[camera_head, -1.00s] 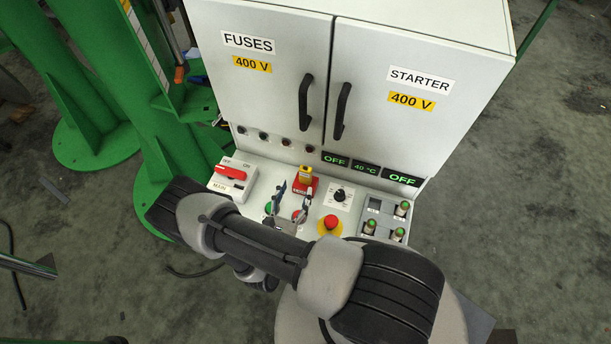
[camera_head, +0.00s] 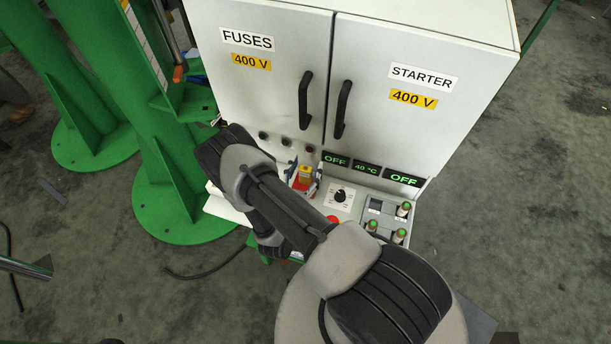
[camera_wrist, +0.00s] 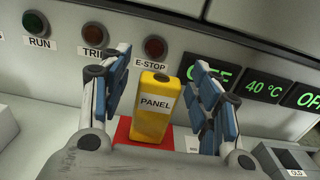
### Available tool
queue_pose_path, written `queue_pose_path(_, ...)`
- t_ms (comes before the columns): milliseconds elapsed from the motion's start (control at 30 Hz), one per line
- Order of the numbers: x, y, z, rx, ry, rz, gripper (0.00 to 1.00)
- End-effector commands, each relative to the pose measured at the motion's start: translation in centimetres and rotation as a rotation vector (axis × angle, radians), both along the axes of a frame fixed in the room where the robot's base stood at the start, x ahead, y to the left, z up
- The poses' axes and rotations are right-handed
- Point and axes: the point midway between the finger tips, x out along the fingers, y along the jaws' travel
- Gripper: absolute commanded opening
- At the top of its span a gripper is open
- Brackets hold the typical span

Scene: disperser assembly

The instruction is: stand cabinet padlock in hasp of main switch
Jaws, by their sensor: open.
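A yellow block labelled PANEL (camera_wrist: 153,108), which looks like the padlock, stands upright on a red base (camera_wrist: 126,130); no shackle shows. In the head view the yellow block (camera_head: 305,174) is on the control shelf below the cabinet doors. My gripper (camera_wrist: 158,72) is open, with one blue-padded finger on each side of the block. Gaps show between the pads and the block. In the head view my gripper (camera_head: 303,178) is partly hidden by my arm. The main switch is hidden behind my arm now, so its hasp cannot be seen.
The cabinet (camera_head: 280,90) rises behind the shelf, with lamps and displays (camera_wrist: 262,86) along its lower front. A black rotary knob (camera_head: 341,195) and several green-topped fuses (camera_head: 404,209) are to the right. Green posts (camera_head: 180,165) stand at the left.

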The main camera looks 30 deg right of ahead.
Motion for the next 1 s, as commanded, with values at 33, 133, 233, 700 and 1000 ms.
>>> queue_pose_path(33,0.01,0.02,0.02,0.0,0.0,0.0,0.57)
queue_pose_path(133,0.0,0.03,0.02,0.001,-0.001,0.0,0.53)
queue_pose_path(233,-0.01,0.04,0.01,0.001,-0.001,0.0,0.47)
queue_pose_path(700,-0.02,0.04,0.0,0.001,-0.001,0.0,0.15)
queue_pose_path(1000,-0.02,0.04,0.02,0.001,-0.001,0.0,0.04)
